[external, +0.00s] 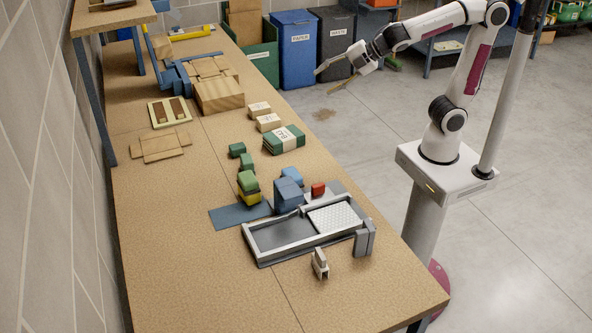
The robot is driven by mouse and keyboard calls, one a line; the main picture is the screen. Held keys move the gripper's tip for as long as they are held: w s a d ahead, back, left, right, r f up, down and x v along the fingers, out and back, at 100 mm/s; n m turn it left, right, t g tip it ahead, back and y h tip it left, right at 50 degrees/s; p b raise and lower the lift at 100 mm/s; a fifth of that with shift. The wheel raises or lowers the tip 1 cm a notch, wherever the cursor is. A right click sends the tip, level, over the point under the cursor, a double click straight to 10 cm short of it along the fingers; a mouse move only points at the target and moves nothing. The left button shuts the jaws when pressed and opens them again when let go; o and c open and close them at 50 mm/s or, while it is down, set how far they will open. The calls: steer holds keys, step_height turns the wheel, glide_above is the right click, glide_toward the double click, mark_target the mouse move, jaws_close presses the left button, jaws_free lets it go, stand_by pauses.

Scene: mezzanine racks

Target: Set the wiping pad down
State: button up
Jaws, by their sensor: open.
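My gripper (324,81) is open and empty, held out beyond the table's right edge near the bins. I cannot tell for sure which thing is the wiping pad. A green block over a yellow layer (248,188) sits on a flat blue mat (228,216) and looks like a sponge pad. A blue block (288,194) stands to its right. A small upright beige and grey piece (320,263) stands in front of the grey tray (262,259). My gripper is far from all of these.
The tray holds a white gridded plate (335,218). A grey block (364,240) stands at its right end. Small green blocks (246,161), a green-white bundle (285,140) and a cardboard box (219,95) lie farther back. The table's (180,270) front left is clear.

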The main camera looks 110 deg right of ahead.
steer(key=s+a+f+m+g+y, duration=0.1)
steer(key=s+a+f+m, duration=0.3)
steer(key=s+a, duration=0.4)
steer(key=s+a+f+m+g+y, duration=0.2)
steer(key=s+a+f+m+y, duration=0.2)
steer(key=s, duration=0.7)
steer(key=a+m, duration=0.2)
steer(key=a, duration=0.2)
steer(key=shift+s+a+y, duration=0.25)
steer(key=shift+a+y, duration=0.05)
steer(key=shift+a, duration=0.05)
